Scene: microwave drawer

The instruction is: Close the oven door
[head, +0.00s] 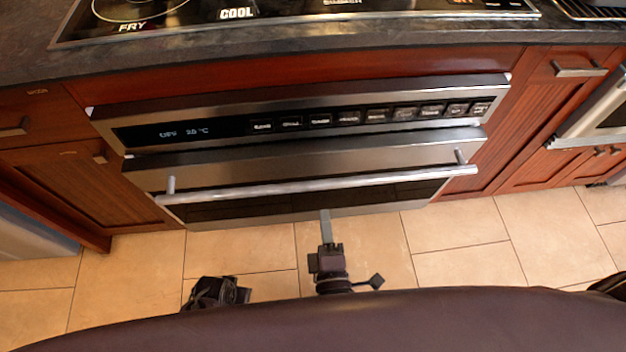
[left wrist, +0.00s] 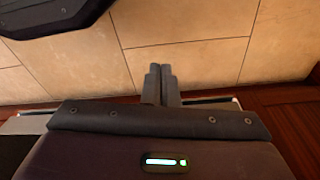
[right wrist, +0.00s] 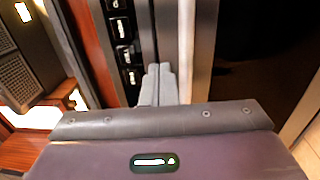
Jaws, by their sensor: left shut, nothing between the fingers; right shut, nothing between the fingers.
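The oven door (head: 300,205) is a steel drawer front with dark glass and a long bar handle (head: 325,186). It stands out a little from the control panel (head: 330,118) above it. My right gripper (head: 325,214) is shut and empty, in front of the door's lower middle in the head view. In the right wrist view its fingertips (right wrist: 160,72) appear over the steel between the buttons and the dark glass; contact cannot be told. My left gripper shows in the left wrist view (left wrist: 160,72), shut and empty above the floor; in the head view only part of that arm shows.
A cooktop (head: 300,12) on a dark counter (head: 290,40) lies above the oven. Wooden cabinets (head: 65,180) flank it, and another steel appliance (head: 600,110) stands at the right. The tiled floor (head: 450,240) in front is clear.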

